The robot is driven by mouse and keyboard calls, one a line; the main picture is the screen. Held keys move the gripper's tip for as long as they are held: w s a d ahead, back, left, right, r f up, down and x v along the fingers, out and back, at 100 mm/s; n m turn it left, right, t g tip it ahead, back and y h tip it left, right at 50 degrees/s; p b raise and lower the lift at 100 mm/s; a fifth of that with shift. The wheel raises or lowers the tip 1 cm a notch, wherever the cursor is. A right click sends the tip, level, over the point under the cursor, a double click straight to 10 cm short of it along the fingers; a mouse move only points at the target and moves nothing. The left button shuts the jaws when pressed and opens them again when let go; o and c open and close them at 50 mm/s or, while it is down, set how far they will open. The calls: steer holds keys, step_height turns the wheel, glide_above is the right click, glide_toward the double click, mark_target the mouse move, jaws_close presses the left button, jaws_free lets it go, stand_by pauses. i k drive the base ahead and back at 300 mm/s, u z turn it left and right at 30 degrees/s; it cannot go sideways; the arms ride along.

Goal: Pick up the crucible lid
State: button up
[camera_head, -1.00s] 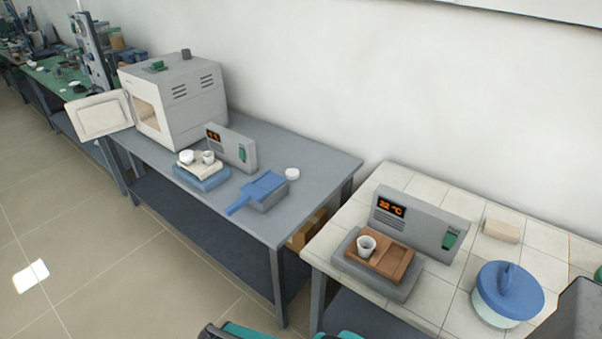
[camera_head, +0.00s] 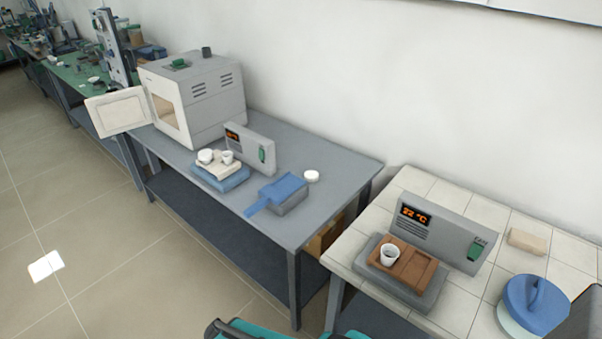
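A small white round piece (camera_head: 312,176), which looks like a lid, lies on the grey table beside the blue-topped block. On the same table, a small white crucible (camera_head: 227,157) and another white round piece (camera_head: 206,156) sit on a pale plate over a blue base (camera_head: 222,181). I cannot tell for sure which white piece is the crucible lid. Another white crucible (camera_head: 390,254) stands open in a wooden holder (camera_head: 417,269) on the tiled table. My gripper is not in view.
A furnace (camera_head: 199,103) with its door (camera_head: 118,111) swung open stands at the back of the grey table (camera_head: 335,190). A blue-topped block (camera_head: 284,194) lies near its front. A blue-lidded jar (camera_head: 536,304) stands at the right. The floor (camera_head: 150,275) at left is clear.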

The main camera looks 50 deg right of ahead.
mark_target(310, 176)
steer(key=i, duration=0.85)
steer(key=z, duration=0.05)
